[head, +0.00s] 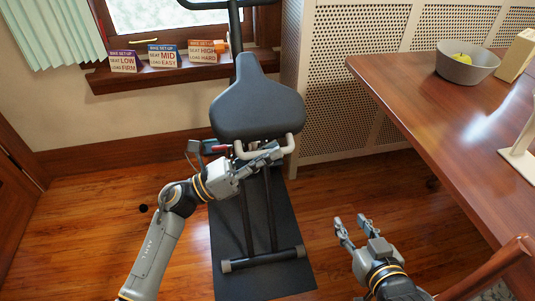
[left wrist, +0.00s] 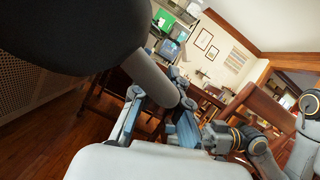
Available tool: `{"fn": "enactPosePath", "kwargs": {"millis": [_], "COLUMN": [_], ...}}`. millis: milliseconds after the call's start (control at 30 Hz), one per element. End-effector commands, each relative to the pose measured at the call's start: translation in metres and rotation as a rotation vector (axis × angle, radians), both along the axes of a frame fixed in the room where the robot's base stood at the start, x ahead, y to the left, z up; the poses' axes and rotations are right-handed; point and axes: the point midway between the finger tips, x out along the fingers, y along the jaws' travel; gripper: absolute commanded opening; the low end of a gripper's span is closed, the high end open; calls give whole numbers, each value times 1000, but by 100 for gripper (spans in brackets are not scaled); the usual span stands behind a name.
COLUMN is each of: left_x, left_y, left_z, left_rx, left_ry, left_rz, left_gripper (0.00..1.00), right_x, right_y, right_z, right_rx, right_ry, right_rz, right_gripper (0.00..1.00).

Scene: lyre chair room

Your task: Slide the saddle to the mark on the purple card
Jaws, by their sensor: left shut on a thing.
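The exercise bike's black saddle (head: 257,106) sits in the middle of the head view and fills the upper left of the left wrist view (left wrist: 75,30). A pale grey bar (head: 290,146) loops out below its near edge. My left gripper (head: 268,153) is shut on this bar; the wrist view shows the bar (left wrist: 148,75) running between its fingers. The purple card (head: 124,61) stands leftmost on the window sill and reads seat LOW, load FIRM. The saddle hides its post and any marks there. My right gripper (head: 354,222) is open and empty, right of the mat.
A blue card (head: 163,56) and an orange card (head: 202,52) stand beside the purple one. The bike stands on a black mat (head: 230,280). A wooden table (head: 420,90) with a bowl (head: 467,66) is at right. A wooden chair part (head: 490,270) is near my right arm.

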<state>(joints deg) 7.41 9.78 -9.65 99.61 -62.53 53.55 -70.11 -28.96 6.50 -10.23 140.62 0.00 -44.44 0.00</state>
Motion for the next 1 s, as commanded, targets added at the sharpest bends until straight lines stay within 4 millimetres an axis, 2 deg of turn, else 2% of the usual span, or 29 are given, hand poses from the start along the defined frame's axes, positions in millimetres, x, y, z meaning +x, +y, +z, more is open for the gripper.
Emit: {"fn": "enactPosePath", "kwargs": {"millis": [33, 200, 233, 267, 767, 867, 1000], "left_x": [1, 1, 1, 1, 0, -4, -14], "left_y": [1, 1, 1, 1, 4, 13, 37], "left_z": [-6, -7, -8, -8, -5, -9, -20], "left_rx": [10, 10, 10, 10, 5, 7, 8], "left_ry": [10, 12, 12, 12, 6, 7, 9], "left_rz": [5, 6, 6, 6, 4, 4, 5], "left_gripper": [0, 0, 20, 24, 24, 24, 24], "right_x": [0, 0, 0, 0, -1, 0, 0], "right_y": [0, 0, 0, 0, -1, 0, 0], "right_z": [0, -1, -1, -1, -1, -1, -1], "right_rx": [0, 0, 0, 0, -1, -1, -1], "right_ry": [0, 2, 2, 2, 5, 5, 5], "right_rz": [0, 0, 0, 0, -1, -1, -1], "right_gripper": [40, 40, 40, 40, 40, 40, 40]}}
